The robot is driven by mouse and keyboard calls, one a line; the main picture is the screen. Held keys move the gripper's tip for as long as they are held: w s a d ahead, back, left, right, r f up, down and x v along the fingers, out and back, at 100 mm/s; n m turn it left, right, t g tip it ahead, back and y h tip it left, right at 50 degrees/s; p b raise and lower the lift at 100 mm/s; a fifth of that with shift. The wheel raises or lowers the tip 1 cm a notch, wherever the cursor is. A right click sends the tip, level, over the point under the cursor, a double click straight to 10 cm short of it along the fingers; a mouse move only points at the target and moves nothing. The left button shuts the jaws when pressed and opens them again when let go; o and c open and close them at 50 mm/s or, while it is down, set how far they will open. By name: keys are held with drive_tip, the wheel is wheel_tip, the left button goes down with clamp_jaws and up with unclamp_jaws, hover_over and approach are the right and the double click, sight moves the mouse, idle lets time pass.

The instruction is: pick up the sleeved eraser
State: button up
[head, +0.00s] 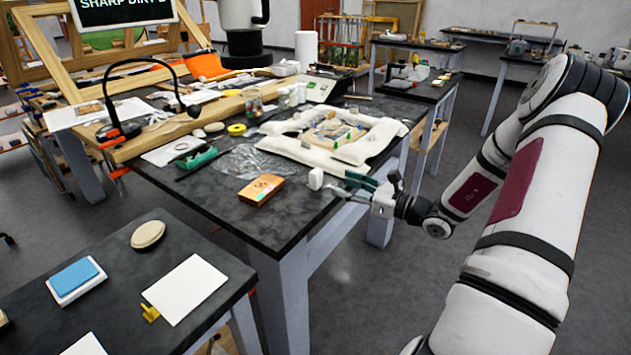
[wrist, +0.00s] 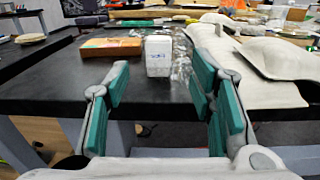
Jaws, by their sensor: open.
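The sleeved eraser appears to be the small white upright block (head: 316,179) near the edge of the dark table. In the wrist view this block (wrist: 158,58) shows a white top and faint bluish print on its front. My gripper (head: 351,184) is just right of it in the head view, at the table edge. In the wrist view my gripper (wrist: 160,82) has its two teal-padded fingers spread apart. The block stands ahead of the gap between them, apart from both, and nothing is held.
An orange box (head: 261,189) lies left of the block and also shows in the wrist view (wrist: 110,47). Clear plastic film (head: 240,162) lies behind it. A pale padded cushion (head: 345,153) stands close behind and right. Bare dark tabletop (head: 225,205) is free at the front left.

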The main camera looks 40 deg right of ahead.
sight(320, 175)
drive_tip(key=x, duration=0.9)
drive_tip(key=shift+w+a+r+b, duration=0.15)
drive_tip(key=shift+w+a+b, duration=0.05)
drive_tip(key=shift+b, duration=0.1)
clamp_jaws()
